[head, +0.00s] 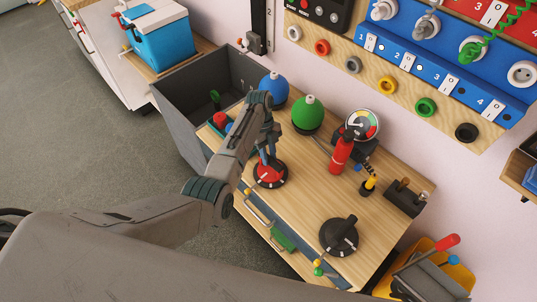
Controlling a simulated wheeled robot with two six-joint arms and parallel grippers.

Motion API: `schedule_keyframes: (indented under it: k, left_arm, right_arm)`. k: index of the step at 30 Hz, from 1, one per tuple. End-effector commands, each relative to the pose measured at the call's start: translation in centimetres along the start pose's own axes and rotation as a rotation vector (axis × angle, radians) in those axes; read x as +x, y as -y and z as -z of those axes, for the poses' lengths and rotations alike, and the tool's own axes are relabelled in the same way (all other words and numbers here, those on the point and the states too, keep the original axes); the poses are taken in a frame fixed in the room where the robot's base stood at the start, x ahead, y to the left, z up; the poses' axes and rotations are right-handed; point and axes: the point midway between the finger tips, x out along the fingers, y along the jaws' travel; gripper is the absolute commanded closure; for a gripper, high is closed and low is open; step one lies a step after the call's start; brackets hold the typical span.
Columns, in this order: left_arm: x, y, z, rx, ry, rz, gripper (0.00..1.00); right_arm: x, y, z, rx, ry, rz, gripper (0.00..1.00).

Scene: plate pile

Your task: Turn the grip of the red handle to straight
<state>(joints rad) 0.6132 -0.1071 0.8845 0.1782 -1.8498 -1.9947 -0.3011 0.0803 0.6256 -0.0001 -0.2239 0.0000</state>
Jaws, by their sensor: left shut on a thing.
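The red handle (268,178) is a red knob on a round black base with white marks, on the wooden bench top left of centre. My left gripper (267,160) comes down onto it from above, with its fingers shut on the grip. The fingers and wrist cover most of the grip, so its exact angle cannot be told. My right gripper is not in view.
A black rotary knob (339,236) stands at the bench's front right. Behind the red handle are a green dome (307,114), a blue dome (274,86), a red cylinder (341,154) and a gauge (362,124). Bare wood (303,190) lies right of the handle.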

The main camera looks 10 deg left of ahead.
Motion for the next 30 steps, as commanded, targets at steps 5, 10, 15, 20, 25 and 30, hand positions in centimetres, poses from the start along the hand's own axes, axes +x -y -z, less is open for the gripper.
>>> schedule_keyframes:
  k: [5,10,15,20,25,30]
  left_arm:
    - [-0.1,0.0,0.0,0.000,0.000,0.001,0.57]
    - [0.0,0.0,0.0,0.000,0.000,0.001,0.53]
    - [-0.2,0.0,0.0,-0.001,0.000,0.001,0.53]
    - [-2.0,0.1,-0.1,0.000,0.003,0.004,0.53]
    - [-5.5,0.1,-0.2,-0.001,0.004,0.005,0.53]
    - [-9.1,0.0,0.1,-0.001,0.002,0.002,0.53]
  right_arm:
    - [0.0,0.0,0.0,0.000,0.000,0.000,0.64]
    - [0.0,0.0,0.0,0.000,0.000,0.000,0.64]
    - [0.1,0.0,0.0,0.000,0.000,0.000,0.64]
    - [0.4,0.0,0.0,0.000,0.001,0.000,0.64]
    - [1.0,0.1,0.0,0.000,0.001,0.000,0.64]
    - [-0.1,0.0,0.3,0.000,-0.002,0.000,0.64]
